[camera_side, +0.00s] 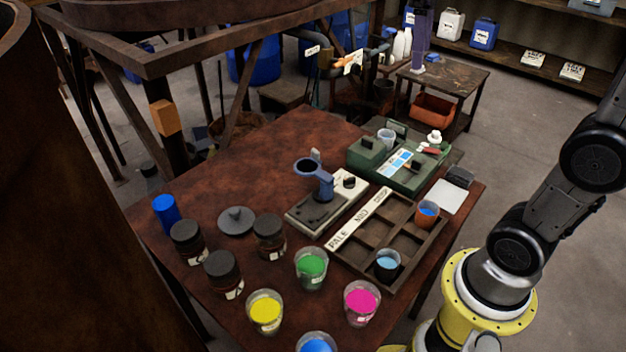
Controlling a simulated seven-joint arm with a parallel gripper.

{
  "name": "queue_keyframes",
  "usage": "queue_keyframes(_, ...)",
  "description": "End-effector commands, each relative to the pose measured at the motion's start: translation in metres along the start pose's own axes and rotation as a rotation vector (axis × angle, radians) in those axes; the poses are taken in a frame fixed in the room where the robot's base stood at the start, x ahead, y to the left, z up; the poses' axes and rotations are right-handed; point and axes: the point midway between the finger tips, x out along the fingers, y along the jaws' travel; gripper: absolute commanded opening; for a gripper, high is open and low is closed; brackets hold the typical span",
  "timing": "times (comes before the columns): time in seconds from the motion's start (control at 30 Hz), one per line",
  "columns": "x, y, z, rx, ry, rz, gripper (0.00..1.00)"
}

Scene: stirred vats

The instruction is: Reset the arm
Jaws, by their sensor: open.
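My gripper is out of view. Only part of my arm shows at the right, rising out of the picture from a yellow flanged base, clear of the table. The wooden table (240,165) holds a divided tray (408,282) with a label strip (358,218) reading PALE, MID and what looks like DEEP. An orange cup (427,214) with blue contents stands in its far right part. A dark cup (387,265) with light blue contents stands in its near part. Clear cups of green (312,266), yellow (265,311), magenta (361,302) and blue (317,345) stand at the front.
Several dark-lidded jars (222,273), a blue cylinder (164,214) and a grey lid (236,220) stand at left. A pale device with a blue ring (318,180) and a green device (405,165) bearing a cup (386,138) stand behind. A rusty vat (75,210) borders the left.

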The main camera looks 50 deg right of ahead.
Motion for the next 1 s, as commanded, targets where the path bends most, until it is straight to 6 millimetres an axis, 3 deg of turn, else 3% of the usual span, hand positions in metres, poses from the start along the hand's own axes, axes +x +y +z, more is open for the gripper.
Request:
queue_keyframes(0.13,0.004,-0.043,0.033,0.009,0.136,0.000,0.60)
queue_keyframes(0.27,0.021,-0.078,0.059,0.036,0.252,-0.021,0.60)
queue_keyframes(0.5,0.080,-0.133,0.088,0.154,0.422,-0.104,0.60)
queue_keyframes(0.67,0.110,-0.148,0.084,0.261,0.451,-0.160,0.60)
queue_keyframes(0.77,0.105,-0.145,0.075,0.305,0.495,-0.167,0.60)
queue_keyframes(1.0,0.105,-0.145,0.074,0.311,0.498,-0.168,0.60)
